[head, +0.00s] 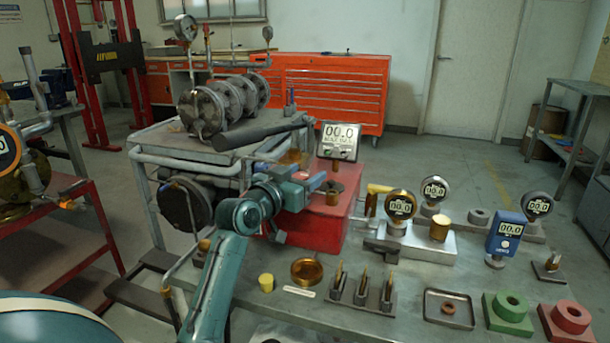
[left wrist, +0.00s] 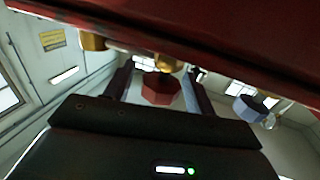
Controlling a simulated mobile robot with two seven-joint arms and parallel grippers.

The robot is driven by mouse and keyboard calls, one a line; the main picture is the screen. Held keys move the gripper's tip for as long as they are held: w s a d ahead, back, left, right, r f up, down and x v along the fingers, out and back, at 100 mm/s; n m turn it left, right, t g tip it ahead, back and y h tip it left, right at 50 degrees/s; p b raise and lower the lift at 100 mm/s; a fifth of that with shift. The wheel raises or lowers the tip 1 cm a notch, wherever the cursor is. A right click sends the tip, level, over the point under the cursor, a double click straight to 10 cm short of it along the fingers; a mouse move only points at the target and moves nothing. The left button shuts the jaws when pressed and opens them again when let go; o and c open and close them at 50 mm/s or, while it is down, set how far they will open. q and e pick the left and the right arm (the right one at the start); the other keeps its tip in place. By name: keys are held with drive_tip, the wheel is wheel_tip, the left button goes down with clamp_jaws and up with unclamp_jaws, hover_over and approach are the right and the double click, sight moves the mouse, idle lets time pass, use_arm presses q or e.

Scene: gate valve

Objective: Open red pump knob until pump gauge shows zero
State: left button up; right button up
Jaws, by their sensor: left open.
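The red pump box (head: 335,225) stands on the grey workbench. Its square pump gauge (head: 338,140) sits above it on a brass stem and appears to read 00.0. My left gripper (head: 318,185) is at the box's upper left side, its fingers pointing right. In the left wrist view, a dark red faceted knob (left wrist: 160,88) lies between the two open fingers, with a gap on each side. A brass stem shows behind the knob. I cannot pick the knob out in the head view, where the gripper is in front of that area. My right gripper is not in view.
Round gauges (head: 400,205) and a blue gauge (head: 506,233) stand to the right. A brass dish (head: 307,271), pointed brass parts (head: 362,287) and a black tray (head: 447,308) lie in front. A pipe assembly with a dark lever (head: 255,132) stands behind my left arm.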

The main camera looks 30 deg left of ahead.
use_arm(q)
drive_tip(key=shift+w, duration=0.4)
drive_tip(key=shift+c, duration=0.3)
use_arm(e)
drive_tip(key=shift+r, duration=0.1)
use_arm(q)
drive_tip(key=c, duration=0.9)
drive_tip(key=shift+r+n+y+p, duration=0.3)
drive_tip(key=shift+y+p, duration=0.3)
drive_tip(key=shift+p, duration=0.55)
drive_tip(key=shift+n+y+p, duration=0.4)
drive_tip(key=shift+y+p, duration=0.1)
drive_tip(key=shift+p, duration=0.3)
drive_tip(key=shift+a+n+y+p, duration=0.15)
drive_tip(key=shift+n+y+p, duration=0.35)
drive_tip(key=shift+y+p, duration=0.4)
drive_tip(key=shift+f+y, duration=0.25)
drive_tip(key=shift+y, duration=0.05)
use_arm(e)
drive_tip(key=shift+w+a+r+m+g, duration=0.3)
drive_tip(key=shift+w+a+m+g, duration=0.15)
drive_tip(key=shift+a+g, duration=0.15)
